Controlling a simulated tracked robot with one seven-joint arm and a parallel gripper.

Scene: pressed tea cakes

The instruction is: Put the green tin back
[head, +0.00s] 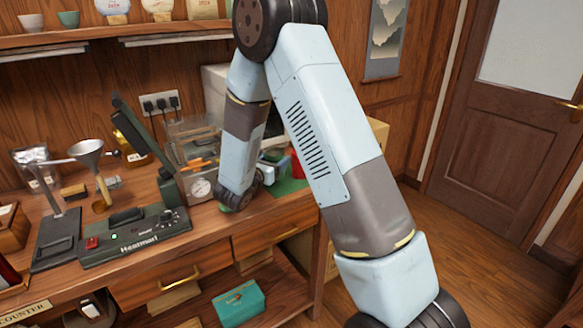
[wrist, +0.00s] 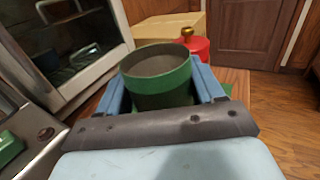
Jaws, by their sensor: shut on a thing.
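The green tin (wrist: 158,88) is a round, open-topped can, upright in the wrist view. My gripper (wrist: 163,78) is shut on it, with one blue finger on each side. The tin's lower part is hidden by my gripper, and I cannot tell whether it touches the surface below. In the head view my gripper (head: 268,170) is at the counter's right end, mostly hidden behind my arm. A red container (wrist: 198,46) with a brass-coloured top stands just behind the tin, at its right.
A green mat (head: 290,186) lies on the counter's right end. A clear-sided box (head: 190,138) and a sealer (head: 133,234) stand left of my gripper. A cardboard box (wrist: 165,28) is behind the tin. Open floor lies to the right.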

